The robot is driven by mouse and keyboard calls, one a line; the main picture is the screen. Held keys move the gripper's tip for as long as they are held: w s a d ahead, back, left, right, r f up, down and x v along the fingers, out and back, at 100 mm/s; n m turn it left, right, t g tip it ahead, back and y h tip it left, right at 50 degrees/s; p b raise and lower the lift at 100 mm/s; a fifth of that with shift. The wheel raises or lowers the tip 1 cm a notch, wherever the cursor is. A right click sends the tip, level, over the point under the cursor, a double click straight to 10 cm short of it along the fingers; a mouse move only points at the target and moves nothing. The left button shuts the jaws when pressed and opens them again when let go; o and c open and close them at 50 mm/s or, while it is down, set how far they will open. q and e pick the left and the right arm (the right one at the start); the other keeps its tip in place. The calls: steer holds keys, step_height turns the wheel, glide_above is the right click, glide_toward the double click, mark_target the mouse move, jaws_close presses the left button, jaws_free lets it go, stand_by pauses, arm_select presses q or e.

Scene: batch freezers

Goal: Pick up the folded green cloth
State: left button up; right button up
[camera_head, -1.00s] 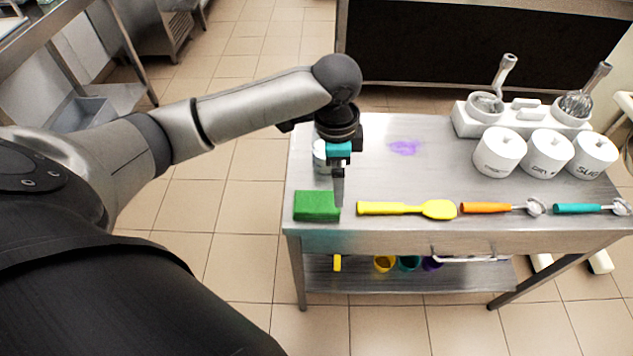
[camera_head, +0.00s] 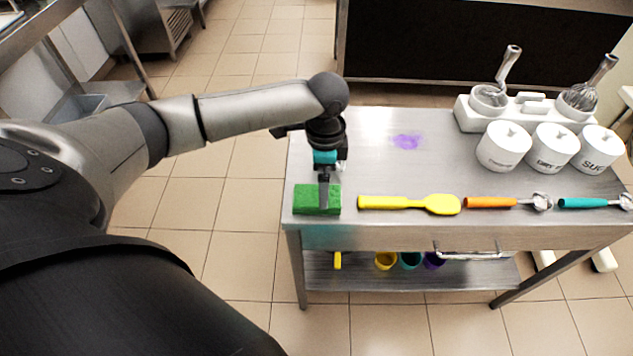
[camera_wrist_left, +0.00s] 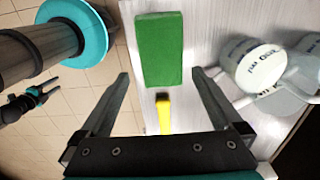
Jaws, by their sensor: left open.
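The folded green cloth (camera_head: 305,200) is a thick flat block lying at the front left corner of the metal table. In the left wrist view the cloth (camera_wrist_left: 158,48) lies ahead, its near end between the lines of the fingertips. My left gripper (camera_head: 324,205) points down over the cloth, its fingers hiding part of it. In the left wrist view my left gripper (camera_wrist_left: 160,75) is open and empty, one finger each side; whether they touch the cloth I cannot tell. What looks like my right gripper (camera_wrist_left: 48,89) is small and dark at the left of that view.
A yellow spatula (camera_head: 400,203) lies just right of the cloth, then an orange-handled scoop (camera_head: 495,203) and a teal-handled one (camera_head: 590,203). White canisters (camera_head: 503,147) stand at the back right. A purple smear (camera_head: 407,142) marks the otherwise clear table (camera_head: 400,175) middle.

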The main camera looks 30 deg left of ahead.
arm_select(q)
step_height(320, 180, down, 5)
steer(key=shift+a+f+b, duration=0.1)
steer(key=shift+a+b, duration=0.05)
steer(key=shift+b, duration=0.65)
steer(key=c, duration=1.1)
steer(key=shift+c, duration=0.2)
steer(key=shift+r, duration=0.2)
step_height(320, 180, up, 20)
steer(key=p, duration=0.5)
steer(key=shift+f, duration=0.1)
steer(key=o, duration=0.9)
steer(key=shift+c, duration=0.2)
steer(key=c, duration=0.7)
steer(key=shift+w, duration=0.1)
